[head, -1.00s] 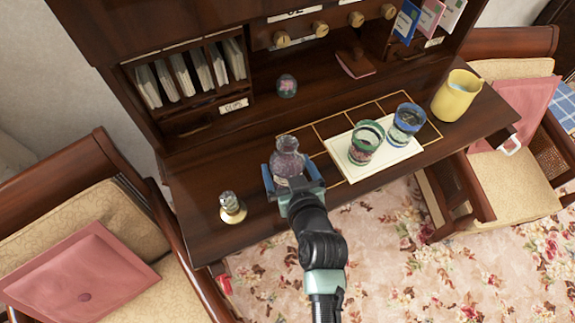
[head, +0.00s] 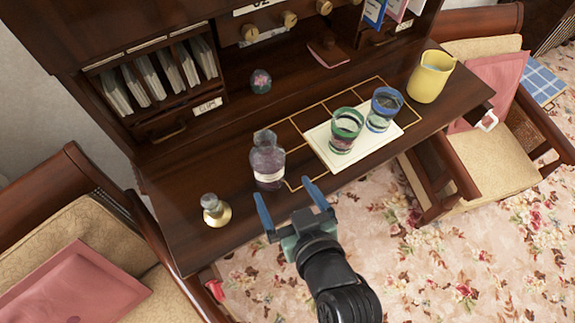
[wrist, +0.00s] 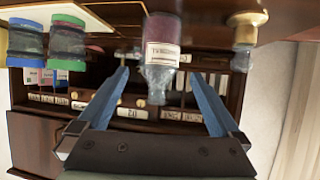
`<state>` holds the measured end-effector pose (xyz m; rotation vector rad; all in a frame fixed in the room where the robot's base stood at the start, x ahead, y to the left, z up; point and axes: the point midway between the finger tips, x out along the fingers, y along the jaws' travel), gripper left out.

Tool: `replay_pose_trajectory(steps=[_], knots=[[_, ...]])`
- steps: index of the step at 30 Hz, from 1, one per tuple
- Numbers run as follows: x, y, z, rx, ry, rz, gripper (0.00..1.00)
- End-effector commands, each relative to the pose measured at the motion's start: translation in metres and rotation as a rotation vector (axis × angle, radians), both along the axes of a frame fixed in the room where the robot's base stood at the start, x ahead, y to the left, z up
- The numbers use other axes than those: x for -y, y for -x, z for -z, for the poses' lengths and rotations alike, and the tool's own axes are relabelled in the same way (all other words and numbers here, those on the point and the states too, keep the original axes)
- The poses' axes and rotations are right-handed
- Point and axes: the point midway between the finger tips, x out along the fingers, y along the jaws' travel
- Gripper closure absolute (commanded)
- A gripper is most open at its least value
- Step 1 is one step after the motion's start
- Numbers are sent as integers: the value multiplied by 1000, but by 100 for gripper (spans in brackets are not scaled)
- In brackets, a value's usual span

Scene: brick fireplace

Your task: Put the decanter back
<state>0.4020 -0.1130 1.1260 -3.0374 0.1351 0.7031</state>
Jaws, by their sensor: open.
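The decanter (head: 267,162), a clear glass bottle with a pale label and dark pinkish contents, stands upright on the desk top at the left end of a gold-outlined grid (head: 292,184). It also shows in the wrist view (wrist: 161,62), upside down, between the fingers in the picture. My gripper (head: 288,206) is open and empty, at the desk's front edge, in front of the decanter and apart from it. Its two blue fingers also show in the wrist view (wrist: 165,95).
A small brass-based object (head: 216,211) stands left of the decanter. A green-rimmed glass (head: 345,132) and a blue-rimmed glass (head: 382,109) stand on a cream tray (head: 337,168). A yellow jug (head: 430,77) is at right. A round ornament (head: 260,81) sits behind.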

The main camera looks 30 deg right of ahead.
Motion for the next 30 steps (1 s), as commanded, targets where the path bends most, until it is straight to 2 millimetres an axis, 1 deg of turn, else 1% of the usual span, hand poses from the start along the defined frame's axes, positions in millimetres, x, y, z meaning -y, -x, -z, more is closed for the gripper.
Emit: replay_pose_trajectory(steps=[1, 5, 11, 13, 14, 17, 20, 21, 23, 24, 26, 27, 29, 30], knots=[[0, 4, -1, -1, 0, 0, 0], [-1, 8, -4, -1, 1, 0, 0], [-1, 9, -5, 0, 1, 0, 0], [-2, 6, -8, 9, 2, -2, 0], [-2, 2, -12, 19, 4, -3, 0], [-6, -21, -41, 93, 16, -11, 0], [-16, -58, -98, 228, 35, -24, 0], [-22, -73, -127, 295, 45, -30, 0], [-31, -91, -173, 398, 57, -37, 0], [-37, -100, -205, 467, 65, -42, 0], [-48, -109, -253, 572, 72, -48, 0], [-54, -112, -285, 642, 76, -51, 0], [-65, -112, -334, 748, 80, -56, 0], [-72, -109, -366, 818, 80, -60, 0]])
